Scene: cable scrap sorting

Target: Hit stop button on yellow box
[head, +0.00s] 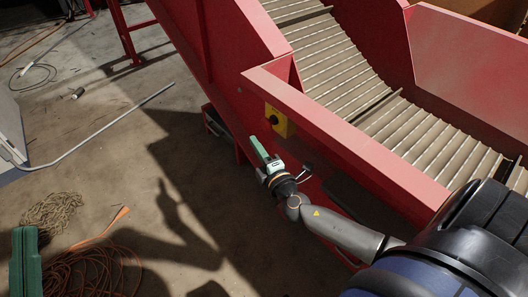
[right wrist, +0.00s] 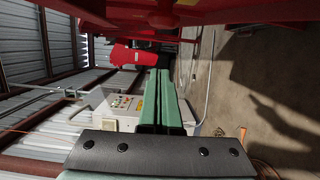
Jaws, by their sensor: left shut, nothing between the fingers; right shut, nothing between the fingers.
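The yellow box (head: 283,124) is fixed to the red side wall of the conveyor in the head view. A dark round button or knob (head: 274,120) shows on its face; its markings are too small to read. My right gripper (head: 257,143), with green fingers, is shut and empty just below and left of the box in the picture. I cannot tell how far apart they are in depth. Its shut fingers also fill the middle of the right wrist view (right wrist: 159,75), where I cannot make out the yellow box. My left gripper (head: 25,238) is shut and empty at the lower left edge.
The red conveyor frame (head: 350,145) and its ribbed belt (head: 375,95) run along the right. Orange cable (head: 95,270) and a tan cable heap (head: 52,212) lie on the floor. A pale cabinet with buttons (right wrist: 122,102) stands beyond my right fingers.

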